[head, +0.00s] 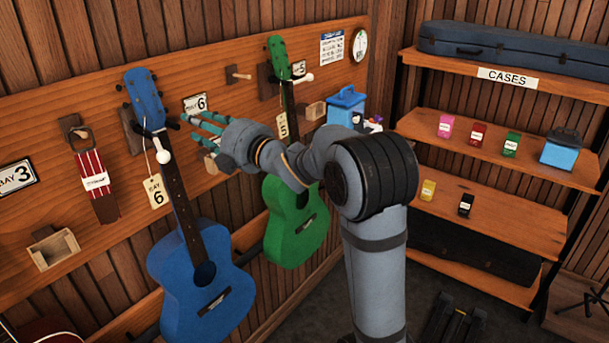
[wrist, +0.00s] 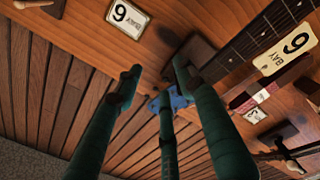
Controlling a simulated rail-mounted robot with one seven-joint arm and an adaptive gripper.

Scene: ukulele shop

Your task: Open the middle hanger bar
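A blue ukulele (head: 205,270) hangs in the middle of the wall board, with a BAY 6 tag (head: 157,190) at its neck. My gripper (head: 199,130), with green fingers, is just right of the neck, beside the bay 6 plaque (head: 195,103). In the wrist view, my gripper (wrist: 155,82) has its fingers spread with nothing between them. The blue headstock (wrist: 178,100) shows behind them. I cannot make out the middle bar there.
A green ukulele (head: 296,222) hangs close to the right, behind my arm. A red strap (head: 95,180) hangs to the left, above a small wooden box (head: 53,249). Shelves (head: 500,230) with cases and small boxes stand at the right.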

